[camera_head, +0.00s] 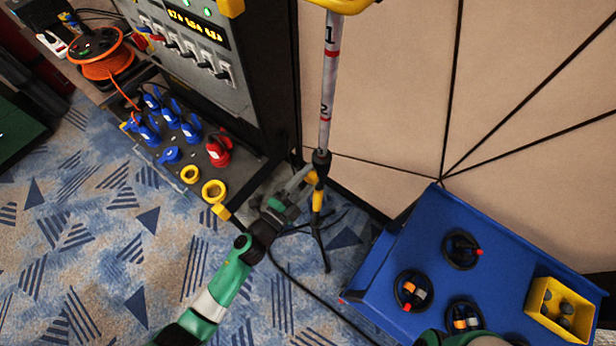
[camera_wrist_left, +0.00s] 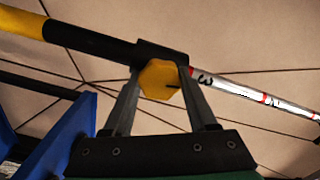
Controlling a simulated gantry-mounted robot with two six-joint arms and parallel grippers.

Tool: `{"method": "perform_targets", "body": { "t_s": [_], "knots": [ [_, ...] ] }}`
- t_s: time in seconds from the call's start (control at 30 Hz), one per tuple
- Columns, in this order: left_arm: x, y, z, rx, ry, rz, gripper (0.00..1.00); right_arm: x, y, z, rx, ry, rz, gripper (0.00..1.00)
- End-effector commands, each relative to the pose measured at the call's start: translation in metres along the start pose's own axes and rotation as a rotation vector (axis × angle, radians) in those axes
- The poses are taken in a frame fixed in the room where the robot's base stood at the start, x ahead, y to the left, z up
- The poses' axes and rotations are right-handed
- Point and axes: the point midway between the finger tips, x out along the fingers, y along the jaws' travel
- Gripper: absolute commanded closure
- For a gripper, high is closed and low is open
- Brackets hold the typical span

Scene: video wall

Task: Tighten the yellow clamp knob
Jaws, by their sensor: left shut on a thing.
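The yellow clamp knob (camera_wrist_left: 160,80) is a faceted yellow piece on the black collar of a stand pole. In the left wrist view it sits between the two grey fingers of my left gripper (camera_wrist_left: 160,74), which is shut on it. In the head view my left gripper (camera_head: 306,177) reaches the stand from the lower left, at the black collar below the pole. The knob (camera_head: 312,178) shows there as a small yellow patch, partly hidden by the fingers. The pole (camera_head: 327,75) is silver with red bands and numbers. My right gripper is not in view.
A control cabinet (camera_head: 190,50) is at upper left, above a shelf of blue and red connectors. Tripod legs and a black cable (camera_head: 300,290) are on the carpet.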

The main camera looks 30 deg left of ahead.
Motion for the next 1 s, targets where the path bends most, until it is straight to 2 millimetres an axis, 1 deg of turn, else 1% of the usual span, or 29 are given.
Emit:
{"method": "perform_targets", "body": {
  "t_s": [0.1,0.33,0.87,0.9,0.97,1.0],
  "knots": [
    [-0.0001,0.0002,0.0001,0.066,0.0,0.0,0.98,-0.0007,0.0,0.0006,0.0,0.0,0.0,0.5],
    [-0.0001,0.0001,0.0,0.146,0.0,0.0,0.98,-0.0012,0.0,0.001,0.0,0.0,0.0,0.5],
    [0.0,0.0,0.0,0.172,0.0,0.0,0.98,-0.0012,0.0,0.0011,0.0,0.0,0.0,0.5],
    [0.0,0.0,0.0,0.172,0.0,0.0,0.35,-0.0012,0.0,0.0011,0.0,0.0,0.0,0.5],
    [0.0,0.0,0.0,0.171,0.0,0.0,0.24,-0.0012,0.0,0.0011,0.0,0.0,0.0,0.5],
    [0.0,0.0,0.0,0.171,0.0,0.0,0.17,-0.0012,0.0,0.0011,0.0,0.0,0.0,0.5]
  ]
}}
